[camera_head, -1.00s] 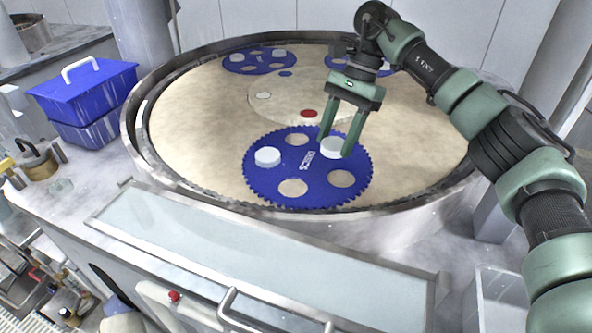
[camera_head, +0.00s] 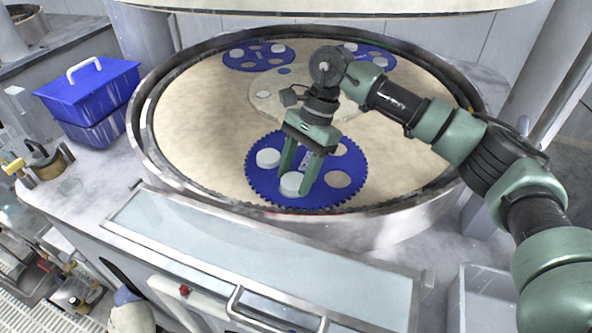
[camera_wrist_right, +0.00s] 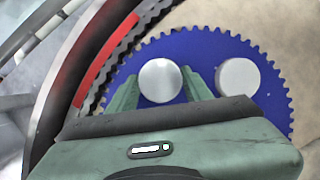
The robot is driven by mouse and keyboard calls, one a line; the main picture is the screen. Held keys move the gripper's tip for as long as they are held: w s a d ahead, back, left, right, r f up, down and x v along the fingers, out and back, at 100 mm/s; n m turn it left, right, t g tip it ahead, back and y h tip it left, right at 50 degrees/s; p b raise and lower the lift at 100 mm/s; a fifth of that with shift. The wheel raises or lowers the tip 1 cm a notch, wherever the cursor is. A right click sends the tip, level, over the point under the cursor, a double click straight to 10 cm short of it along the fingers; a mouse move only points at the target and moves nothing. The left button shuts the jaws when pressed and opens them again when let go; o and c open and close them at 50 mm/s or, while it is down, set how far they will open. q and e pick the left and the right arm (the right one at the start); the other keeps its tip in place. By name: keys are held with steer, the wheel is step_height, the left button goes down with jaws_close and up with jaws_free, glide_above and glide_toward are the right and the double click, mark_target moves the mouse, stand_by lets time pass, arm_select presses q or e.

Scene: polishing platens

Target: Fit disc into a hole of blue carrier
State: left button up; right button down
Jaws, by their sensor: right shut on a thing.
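The near blue carrier (camera_head: 262,185) is a toothed disc lying flat on the beige platen. A white disc (camera_head: 268,157) sits in its left hole. My right gripper (camera_head: 295,183) points down and is shut on another white disc (camera_head: 292,185), over the carrier's front hole. The held disc also shows between the fingers in the right wrist view (camera_wrist_right: 160,80), beside the seated disc (camera_wrist_right: 238,77). I cannot tell whether the held disc is in the hole or just above it. An empty hole (camera_head: 338,180) shows at the carrier's right. My left gripper is out of view.
A raised metal rim (camera_head: 142,150) surrounds the platen (camera_head: 190,130), close to the carrier's front edge. Two more blue carriers (camera_head: 232,60) (camera_head: 378,62) with white discs lie at the back. A blue lidded box (camera_head: 88,90) stands at the left. A pale round edge (camera_head: 330,6) hangs overhead.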

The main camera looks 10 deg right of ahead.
steer(key=c, duration=0.6)
jaws_free()
steer(key=shift+f, duration=0.2)
steer(key=shift+s+f, duration=0.1)
steer(key=shift+d+r, duration=0.1)
steer(key=shift+r, duration=0.2)
steer(key=b+v, duration=0.2)
steer(key=v, duration=0.4)
steer(key=shift+r, duration=0.15)
steer(key=shift+w+d+r, duration=0.15)
steer(key=shift+w+r, duration=0.1)
steer(key=shift+r, duration=0.2)
steer(key=shift+f, duration=0.1)
